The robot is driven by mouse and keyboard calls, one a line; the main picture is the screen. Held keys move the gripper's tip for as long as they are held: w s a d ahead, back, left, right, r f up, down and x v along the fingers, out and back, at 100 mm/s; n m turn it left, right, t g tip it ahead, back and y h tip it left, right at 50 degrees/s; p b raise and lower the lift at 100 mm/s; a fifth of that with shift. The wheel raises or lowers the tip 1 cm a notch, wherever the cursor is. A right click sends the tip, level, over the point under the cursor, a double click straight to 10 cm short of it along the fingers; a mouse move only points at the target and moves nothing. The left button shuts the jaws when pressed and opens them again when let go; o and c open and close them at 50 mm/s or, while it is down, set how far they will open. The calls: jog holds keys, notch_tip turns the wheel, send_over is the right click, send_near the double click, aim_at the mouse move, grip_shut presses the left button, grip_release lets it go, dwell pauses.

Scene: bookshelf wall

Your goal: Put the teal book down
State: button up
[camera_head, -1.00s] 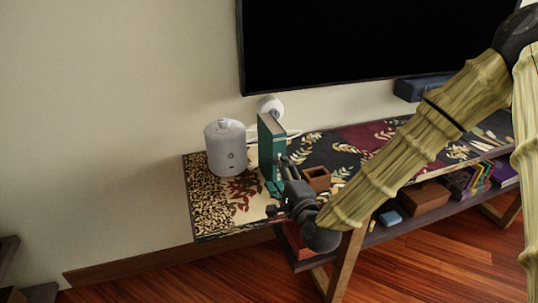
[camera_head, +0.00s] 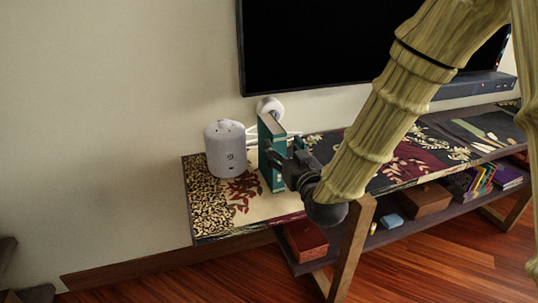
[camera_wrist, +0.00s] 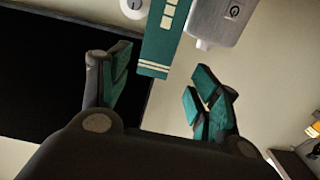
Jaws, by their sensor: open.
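The teal book (camera_head: 268,135) stands upright on the patterned top of the low table, just right of the light grey speaker (camera_head: 226,150). My gripper (camera_head: 276,158) is open at the book's right front side, its fingers overlapping the book in the head view. In the wrist view the book (camera_wrist: 162,38) shows between and beyond the two teal-padded fingers of my gripper (camera_wrist: 163,80). There the grey speaker (camera_wrist: 222,20) is beside it. I cannot tell whether a finger touches the book. My wrist hides part of the table behind it.
A round white object (camera_head: 269,105) stands behind the book. A large dark screen (camera_head: 320,45) hangs on the wall above. The lower shelf holds a red-brown box (camera_head: 305,240), a brown box (camera_head: 422,200) and several coloured books. Left front of the tabletop (camera_head: 215,215) is clear.

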aim_at(278, 140)
jog(key=x, duration=0.5)
jog(key=shift+w, duration=0.15)
jog(key=shift+d+f+x, duration=0.1)
jog(key=shift+f+x, duration=0.05)
jog(key=shift+x, duration=1.25)
jog(key=shift+d+f+x, duration=0.15)
jog(key=shift+f+x, duration=0.05)
jog(key=shift+x, duration=1.2)
grip_shut()
jog(key=shift+r, duration=0.1)
